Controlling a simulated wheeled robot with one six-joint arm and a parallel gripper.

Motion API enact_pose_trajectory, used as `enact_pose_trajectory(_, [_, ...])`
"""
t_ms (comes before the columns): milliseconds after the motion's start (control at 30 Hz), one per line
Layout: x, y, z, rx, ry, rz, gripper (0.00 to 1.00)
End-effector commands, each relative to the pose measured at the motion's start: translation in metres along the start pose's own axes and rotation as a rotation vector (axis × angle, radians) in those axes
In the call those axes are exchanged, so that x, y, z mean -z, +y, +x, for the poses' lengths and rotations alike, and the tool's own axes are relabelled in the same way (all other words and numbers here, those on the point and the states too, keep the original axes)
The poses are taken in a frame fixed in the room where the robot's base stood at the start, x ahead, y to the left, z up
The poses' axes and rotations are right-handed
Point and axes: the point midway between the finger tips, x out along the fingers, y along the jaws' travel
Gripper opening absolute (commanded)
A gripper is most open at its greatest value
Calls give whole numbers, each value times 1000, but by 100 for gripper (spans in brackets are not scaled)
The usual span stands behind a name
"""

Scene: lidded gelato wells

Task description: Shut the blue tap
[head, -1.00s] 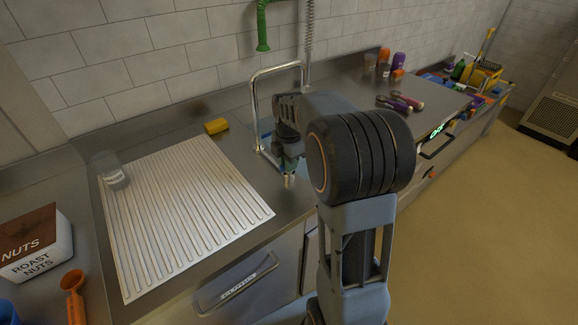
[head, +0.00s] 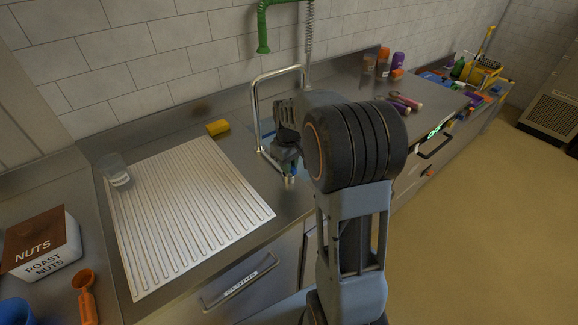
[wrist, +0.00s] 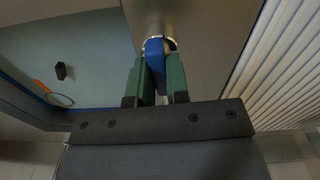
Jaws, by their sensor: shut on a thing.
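The blue tap handle (wrist: 154,50) sits between the two green fingers of my gripper (wrist: 158,62) in the wrist view. In the head view my gripper (head: 290,178) is low at the counter's front, in front of the tall chrome spout (head: 256,105). My arm hides most of the sink there, and the handle cannot be made out clearly.
A ribbed drainboard (head: 190,215) with a clear cup (head: 117,172) lies to the left. A yellow sponge (head: 217,127) is behind it. A green hose pipe (head: 262,30) hangs on the wall. A nuts box (head: 42,245) stands front left. The floor at right is clear.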

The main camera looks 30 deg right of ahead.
Motion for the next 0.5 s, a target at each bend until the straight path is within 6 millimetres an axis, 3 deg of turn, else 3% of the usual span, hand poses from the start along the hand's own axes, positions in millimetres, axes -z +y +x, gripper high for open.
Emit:
enact_pose_trajectory(33, [0, 0, -2, -1, 1, 55, 0])
enact_pose_trajectory(67, [0, 0, -1, -1, 1, 46, 19])
enact_pose_trajectory(267, [0, 0, 0, -1, 1, 41, 38])
enact_pose_trajectory(500, [0, 0, 0, 0, 0, 40, 40])
